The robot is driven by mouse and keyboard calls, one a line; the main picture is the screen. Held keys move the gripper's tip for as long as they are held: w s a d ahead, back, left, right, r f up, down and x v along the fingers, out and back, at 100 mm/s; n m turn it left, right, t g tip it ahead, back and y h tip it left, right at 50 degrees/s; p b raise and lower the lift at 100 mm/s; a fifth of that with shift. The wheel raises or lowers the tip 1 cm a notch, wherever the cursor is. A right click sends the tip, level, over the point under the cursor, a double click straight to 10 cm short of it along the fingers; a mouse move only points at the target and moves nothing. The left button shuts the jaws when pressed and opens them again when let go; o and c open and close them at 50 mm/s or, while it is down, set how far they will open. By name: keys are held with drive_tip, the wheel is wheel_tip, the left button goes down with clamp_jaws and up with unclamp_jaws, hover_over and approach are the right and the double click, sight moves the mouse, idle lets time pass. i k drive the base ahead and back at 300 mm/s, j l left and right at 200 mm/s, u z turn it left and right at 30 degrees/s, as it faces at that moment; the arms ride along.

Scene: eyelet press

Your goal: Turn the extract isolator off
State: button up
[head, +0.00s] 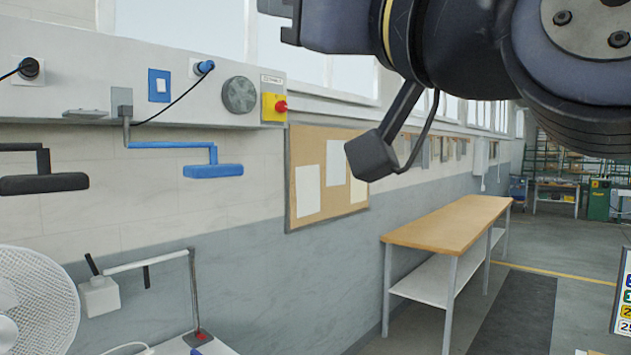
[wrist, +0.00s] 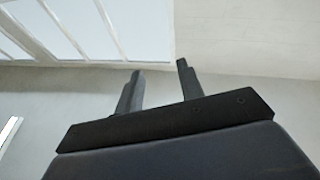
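A yellow switch box (head: 269,112) with a red rotary knob (head: 281,106) is on the right end of the white wall trunking in the head view. A small label (head: 272,79) sits above it, too small to read surely; it appears to be the isolator. The knob's position cannot be told. My gripper (wrist: 160,68) is open and empty in the wrist view, its two dark fingers apart against windows and ceiling. My arm crosses the upper right of the head view, well apart from the switch; the fingers do not show there.
The white trunking (head: 60,62) also carries a blue switch plate (head: 159,85), a round grey disc (head: 239,95) and plugs. A blue jointed arm (head: 213,170) juts out below. A white fan (head: 35,305) stands lower left. A wooden-topped bench (head: 445,222) stands along the wall.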

sight(281, 106)
drive_tip(key=i+l, duration=0.1)
drive_tip(key=i, duration=2)
drive_tip(key=i+l+u, duration=0.2)
drive_tip(key=i, duration=0.2)
drive_tip(key=i+u, duration=0.2)
drive_tip(key=i, duration=0.2)
drive_tip(key=i+l+u, duration=0.2)
drive_tip(key=i, duration=0.2)
